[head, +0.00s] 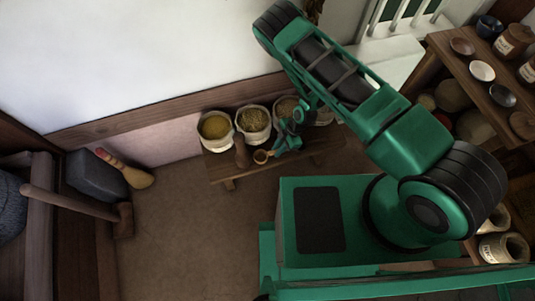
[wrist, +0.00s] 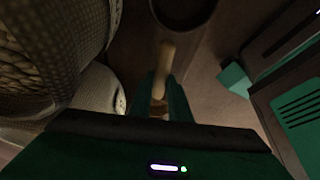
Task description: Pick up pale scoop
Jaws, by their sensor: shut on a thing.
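The pale scoop (head: 262,156) shows in the head view as a small tan round end just left of my gripper (head: 279,148), low over or at the front edge of the wooden bench (head: 318,147). In the wrist view, my gripper (wrist: 163,92) is shut on the pale scoop (wrist: 164,58), whose light wooden length runs up from between the green fingers. Part of the scoop is hidden by the fingers. I cannot tell whether it touches the bench.
Open sacks of grain (head: 215,127) stand in a row along the bench, close to my gripper. A dark wooden tool (head: 241,152) stands left of the scoop. Shelves with bowls and jars (head: 482,71) are at right. A long-handled mallet (head: 124,221) is at left; the floor between is clear.

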